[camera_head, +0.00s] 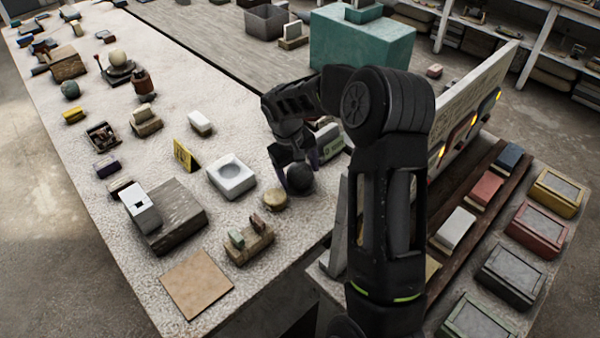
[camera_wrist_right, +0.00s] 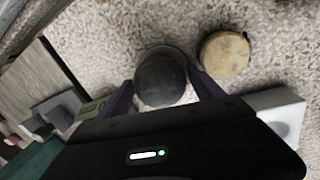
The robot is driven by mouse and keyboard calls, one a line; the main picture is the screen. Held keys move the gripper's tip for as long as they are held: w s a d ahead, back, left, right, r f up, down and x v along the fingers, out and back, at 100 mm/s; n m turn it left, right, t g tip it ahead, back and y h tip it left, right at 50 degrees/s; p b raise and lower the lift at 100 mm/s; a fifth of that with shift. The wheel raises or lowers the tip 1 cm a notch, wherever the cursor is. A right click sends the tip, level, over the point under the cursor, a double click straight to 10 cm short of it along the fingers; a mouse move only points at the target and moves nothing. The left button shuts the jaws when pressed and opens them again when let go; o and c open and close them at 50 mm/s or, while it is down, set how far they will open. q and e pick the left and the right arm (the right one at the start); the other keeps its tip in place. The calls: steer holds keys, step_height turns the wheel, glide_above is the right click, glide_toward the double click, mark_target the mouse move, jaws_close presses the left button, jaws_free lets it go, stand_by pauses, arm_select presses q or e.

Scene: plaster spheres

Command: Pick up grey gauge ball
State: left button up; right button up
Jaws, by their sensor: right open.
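The grey gauge ball (camera_head: 300,178) is a dark grey sphere on the speckled worktop, under my right gripper in the head view. My right gripper (camera_head: 293,172) points down at it and is open. In the right wrist view the ball (camera_wrist_right: 160,78) lies between the two purple-grey fingers of the gripper (camera_wrist_right: 158,88), one on each side. I cannot tell whether the fingers touch it. My left gripper is not in view.
A round tan disc (camera_head: 275,199) lies close beside the ball. A white block with a round hollow (camera_head: 232,176) and a wooden block with green pieces (camera_head: 249,243) stand nearby. A flat tan square (camera_head: 196,284) lies near the front edge. A teal box (camera_head: 360,45) stands behind.

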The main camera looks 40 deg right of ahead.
steer(key=shift+c, duration=0.4)
jaws_close()
stand_by(0.9)
